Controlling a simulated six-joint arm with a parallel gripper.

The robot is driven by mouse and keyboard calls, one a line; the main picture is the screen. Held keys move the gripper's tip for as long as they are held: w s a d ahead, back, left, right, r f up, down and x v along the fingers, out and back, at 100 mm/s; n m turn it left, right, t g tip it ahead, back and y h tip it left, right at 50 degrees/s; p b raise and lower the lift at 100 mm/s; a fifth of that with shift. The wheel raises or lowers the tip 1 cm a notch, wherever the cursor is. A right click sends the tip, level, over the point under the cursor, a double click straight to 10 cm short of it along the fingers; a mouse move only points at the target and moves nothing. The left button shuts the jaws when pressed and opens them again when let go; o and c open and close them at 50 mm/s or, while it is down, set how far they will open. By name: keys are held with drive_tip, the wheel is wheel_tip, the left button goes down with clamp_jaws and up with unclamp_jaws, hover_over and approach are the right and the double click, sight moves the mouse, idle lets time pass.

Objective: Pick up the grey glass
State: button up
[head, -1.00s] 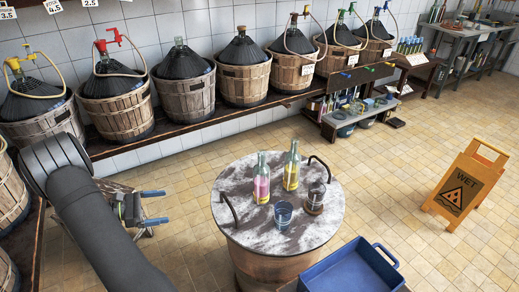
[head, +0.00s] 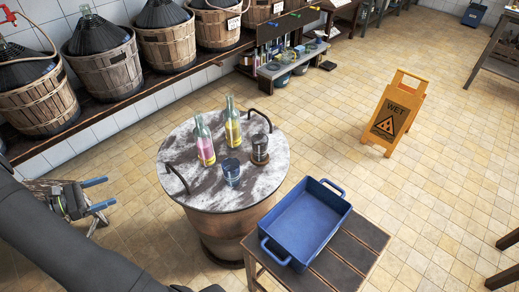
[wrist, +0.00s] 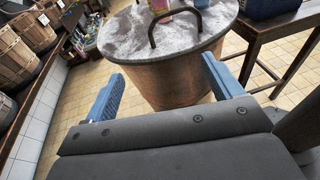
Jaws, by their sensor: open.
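In the head view a grey glass (head: 260,147) stands on the round marbled barrel top (head: 200,202), near its right handle, with a brownish patch at its foot. A bluish glass (head: 231,172) stands nearer the front of the same top. My gripper (head: 106,192) is left of the barrel, apart from it, with its blue fingers spread and nothing between them. In the wrist view the open gripper (wrist: 162,72) faces the barrel side and a dark handle (wrist: 152,40). I cannot make out the grey glass clearly there.
A pink-and-yellow bottle (head: 204,140) and a yellow bottle (head: 232,123) stand behind the glasses. A blue tray (head: 327,240) sits on a dark wooden table (head: 355,258) at front right. A wet-floor sign (head: 394,112) stands on open tiles. Basketed demijohns (head: 105,68) line the wall.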

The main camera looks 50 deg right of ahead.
drive_tip(key=shift+c, duration=0.2)
drive_tip(key=m+t+y, duration=0.4)
drive_tip(key=m+y, duration=0.8)
drive_tip(key=m, duration=1.7)
approach(261, 146)
drive_tip(key=x, duration=0.3)
drive_tip(key=w+x, duration=0.1)
drive_tip(key=x, duration=0.4)
drive_tip(key=shift+w+d+f, duration=0.15)
drive_tip(key=shift+w+d, duration=0.15)
drive_tip(key=shift+w, duration=0.15)
drive_tip(key=shift+t+h, duration=0.3)
drive_tip(key=shift+d+x, duration=0.1)
drive_tip(key=shift+x, duration=1.4)
drive_tip(key=shift+d+x, duration=0.15)
drive_tip(key=shift+x, duration=1.3)
drive_tip(key=shift+m, duration=0.3)
